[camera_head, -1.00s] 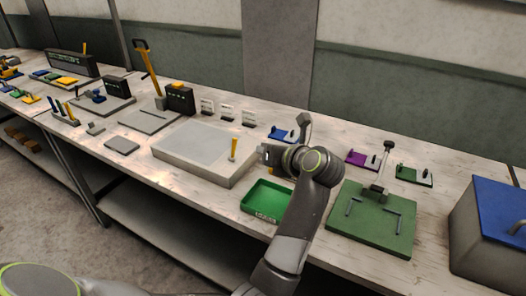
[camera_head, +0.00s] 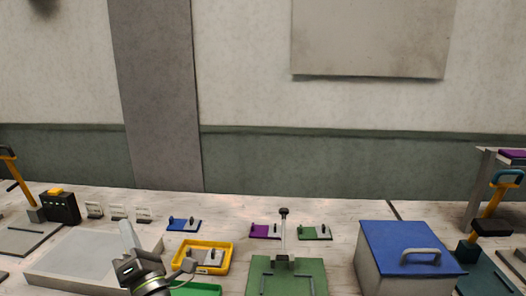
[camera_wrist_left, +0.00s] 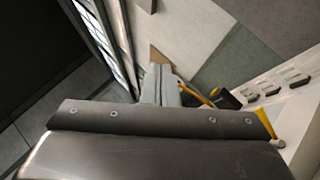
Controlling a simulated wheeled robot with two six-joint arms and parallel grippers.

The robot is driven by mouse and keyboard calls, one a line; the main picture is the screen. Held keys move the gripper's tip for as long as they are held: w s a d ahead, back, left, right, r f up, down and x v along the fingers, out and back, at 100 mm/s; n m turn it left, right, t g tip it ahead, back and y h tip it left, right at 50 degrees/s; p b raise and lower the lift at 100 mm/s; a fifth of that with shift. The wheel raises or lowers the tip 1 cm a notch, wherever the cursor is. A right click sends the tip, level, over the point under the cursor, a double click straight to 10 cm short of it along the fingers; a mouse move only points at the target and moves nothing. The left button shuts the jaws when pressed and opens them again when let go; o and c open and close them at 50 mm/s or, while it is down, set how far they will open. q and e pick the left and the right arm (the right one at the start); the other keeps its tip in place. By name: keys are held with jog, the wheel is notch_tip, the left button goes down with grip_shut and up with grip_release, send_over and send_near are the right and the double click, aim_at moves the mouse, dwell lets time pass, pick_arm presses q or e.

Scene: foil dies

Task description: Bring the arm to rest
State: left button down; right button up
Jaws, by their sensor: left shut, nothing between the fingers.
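My left gripper (camera_head: 127,232) is at the lower left of the head view, above the right part of a pale grey slab (camera_head: 70,262). Its fingers point up and are shut with nothing between them. In the left wrist view the shut fingers (camera_wrist_left: 161,84) stick out beyond the dark gripper body, clear of any object. My left wrist shows at the bottom edge of the head view; the rest of the arm is out of frame. My right gripper is not in view.
A yellow tray (camera_head: 232,257) holding a grey piece and a green tray (camera_head: 205,290) stand right of my gripper. Farther right are a green board (camera_head: 307,266) with a post and a blue-lidded box (camera_head: 410,240). Blue, purple and green fixtures stand behind.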

pick_arm(q)
jog(key=s+d+f+m+g+h, duration=0.1)
jog(key=s+d+f+m+h, duration=0.3)
jog(key=f+m+h, duration=0.8)
jog(key=s+d+f+m+g+h, duration=0.2)
jog(key=s+d+f+m+h, duration=0.45)
jog(key=m, duration=0.95)
jog(key=s+a+f+m+g+y, duration=0.2)
jog(key=s+a+f+g, duration=0.45)
jog(key=s, duration=0.45)
jog(key=s+a+f+m+g+y, duration=0.1)
jog(key=s+a+f+g+y, duration=0.2)
jog(key=s+a+f+g, duration=0.6)
notch_tip(320, 180, down, 23)
jog(key=s+t, duration=0.2)
jog(key=s+d+f+h, duration=0.1)
jog(key=s+d+f, duration=0.1)
jog(key=s+f, duration=1.2)
jog(key=shift+s+f+g, duration=0.3)
jog(key=shift+f+g, duration=0.15)
jog(key=shift+f, duration=0.15)
